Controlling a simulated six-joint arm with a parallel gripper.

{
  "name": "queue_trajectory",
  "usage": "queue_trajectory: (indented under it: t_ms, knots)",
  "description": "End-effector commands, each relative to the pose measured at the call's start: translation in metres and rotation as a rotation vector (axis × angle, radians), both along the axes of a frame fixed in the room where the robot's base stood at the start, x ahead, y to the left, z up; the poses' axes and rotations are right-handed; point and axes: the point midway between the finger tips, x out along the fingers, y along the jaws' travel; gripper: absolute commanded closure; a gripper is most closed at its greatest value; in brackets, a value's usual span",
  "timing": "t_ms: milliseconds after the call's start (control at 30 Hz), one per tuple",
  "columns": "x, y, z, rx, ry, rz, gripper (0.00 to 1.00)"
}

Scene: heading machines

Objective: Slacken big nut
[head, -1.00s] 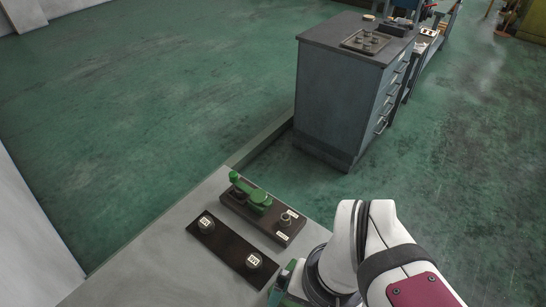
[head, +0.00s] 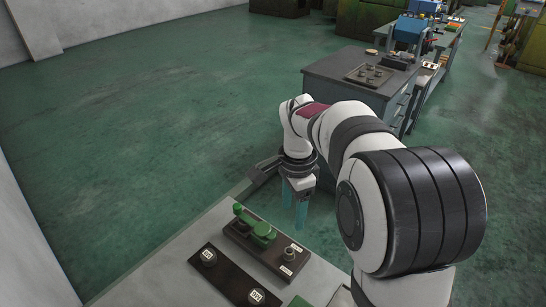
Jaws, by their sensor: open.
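A dark block (head: 240,247) lies on the light bench top in the head view. A green tool, like a wrench (head: 262,231), lies on it with its raised end at the left. I cannot tell which part is the big nut; one may be hidden under the green tool. My gripper (head: 294,204) points down with two teal fingers apart, open and empty. It appears above and behind the block's right half, apart from it.
A dark plate (head: 231,276) with two labelled round pieces lies in front of the block. A grey cabinet (head: 335,70) behind carries a tray (head: 362,76) with several small parts. A green object (head: 299,302) shows at the bottom edge. Open green floor lies to the left.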

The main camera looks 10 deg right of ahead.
Motion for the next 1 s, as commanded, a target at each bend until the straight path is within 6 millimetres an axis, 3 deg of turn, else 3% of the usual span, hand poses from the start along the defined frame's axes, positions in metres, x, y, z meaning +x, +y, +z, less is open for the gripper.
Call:
queue_trajectory:
  t_ms: [167,400,600,800,1000]
  knots:
    - [0.006,-0.001,-0.028,-0.005,0.004,-0.023,0.38]
    - [0.005,0.0,-0.101,-0.004,0.006,-0.022,0.38]
    - [0.005,0.0,-0.144,-0.004,0.003,-0.021,0.38]
    - [0.005,0.0,-0.16,-0.004,0.0,-0.022,0.38]
    - [0.006,0.0,-0.161,-0.004,-0.001,-0.022,0.38]
